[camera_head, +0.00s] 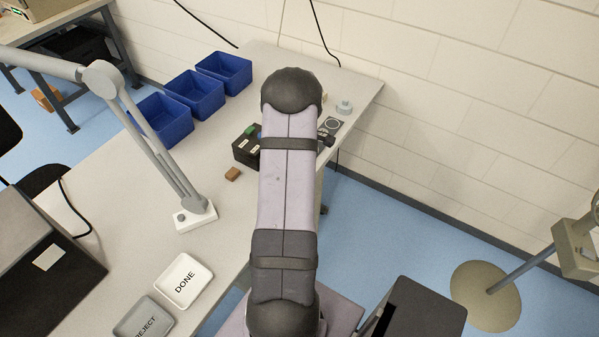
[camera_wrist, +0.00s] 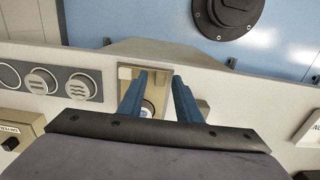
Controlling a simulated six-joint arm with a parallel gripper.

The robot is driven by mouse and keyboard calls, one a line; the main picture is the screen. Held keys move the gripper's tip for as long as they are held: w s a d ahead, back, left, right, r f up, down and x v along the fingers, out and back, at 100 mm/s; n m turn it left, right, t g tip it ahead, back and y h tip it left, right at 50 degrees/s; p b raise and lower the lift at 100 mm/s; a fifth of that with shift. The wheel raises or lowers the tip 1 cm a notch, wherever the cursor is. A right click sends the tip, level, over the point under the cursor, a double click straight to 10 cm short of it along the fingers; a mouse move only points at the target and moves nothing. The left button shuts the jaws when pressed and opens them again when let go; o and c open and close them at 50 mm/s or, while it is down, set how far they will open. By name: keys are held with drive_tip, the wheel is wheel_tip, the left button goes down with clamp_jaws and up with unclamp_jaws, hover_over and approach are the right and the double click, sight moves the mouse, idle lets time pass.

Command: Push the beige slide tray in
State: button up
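In the wrist view, the two blue fingers of my gripper (camera_wrist: 161,76) are apart, with nothing seen gripped between them. A beige piece with a raised rim (camera_wrist: 127,73), which looks like the slide tray, lies under and between the fingers. A round part shows low in it, partly covered by the left finger. I cannot tell whether the fingers touch it or how far out it stands. In the head view my arm covers the gripper and the tray. A dark box with a green top part (camera_head: 246,146) shows beside the arm.
In the wrist view, a grey plate with round symbols (camera_wrist: 62,83) lies left and a black round fitting (camera_wrist: 225,14) sits above.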

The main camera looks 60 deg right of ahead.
drive_tip(key=shift+f, duration=0.2)
clamp_jaws()
drive_tip(key=w+b, duration=0.1)
drive_tip(key=w, duration=0.8)
drive_tip(key=shift+f, duration=0.1)
drive_tip(key=shift+w+r, duration=0.2)
drive_tip(key=shift+w, duration=0.25)
unclamp_jaws()
drive_tip(key=shift+w+f, duration=0.1)
drive_tip(key=shift+w, duration=0.05)
